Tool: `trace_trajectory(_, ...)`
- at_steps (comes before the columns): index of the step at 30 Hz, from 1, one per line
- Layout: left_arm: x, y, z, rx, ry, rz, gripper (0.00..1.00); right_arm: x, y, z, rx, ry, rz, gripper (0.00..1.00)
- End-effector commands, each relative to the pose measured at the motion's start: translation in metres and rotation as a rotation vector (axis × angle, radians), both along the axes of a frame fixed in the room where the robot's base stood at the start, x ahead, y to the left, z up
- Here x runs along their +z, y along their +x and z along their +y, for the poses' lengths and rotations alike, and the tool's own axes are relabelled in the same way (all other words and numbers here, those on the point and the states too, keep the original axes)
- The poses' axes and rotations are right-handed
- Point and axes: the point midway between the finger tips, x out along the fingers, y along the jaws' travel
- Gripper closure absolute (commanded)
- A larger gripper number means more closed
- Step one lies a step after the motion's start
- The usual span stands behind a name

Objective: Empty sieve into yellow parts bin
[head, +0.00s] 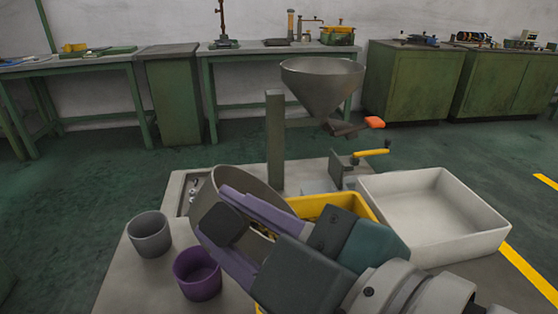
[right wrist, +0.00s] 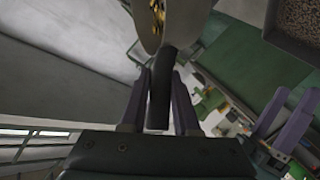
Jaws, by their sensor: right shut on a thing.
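My right gripper (head: 212,213) reaches in from the lower right in the head view. Its purple fingers are shut on the dark handle of the sieve (right wrist: 159,95). The sieve's grey bowl (head: 226,178) is tilted and sits behind the fingers, beside and partly over the yellow parts bin (head: 335,201). Brass-coloured pieces show in the bowl in the right wrist view. My arm and the sieve hide much of the bin and its contents. My left gripper (right wrist: 294,96) shows only at the right of the right wrist view, with its purple fingers apart and empty.
A grey cup (head: 149,236) and a purple cup (head: 198,276) stand at the left of the table. A white tray (head: 480,222) lies right of the bin. A metal hopper (head: 322,88) on a post (head: 275,140) rises behind. Green benches and cabinets line the wall.

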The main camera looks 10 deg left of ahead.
Motion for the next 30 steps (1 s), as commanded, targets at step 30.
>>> trace_trajectory(30, -0.100, 0.000, -0.002, 0.005, -0.008, -0.002, 0.40, 0.001, 0.046, -0.085, -0.001, 0.688, 0.361, 1.00)
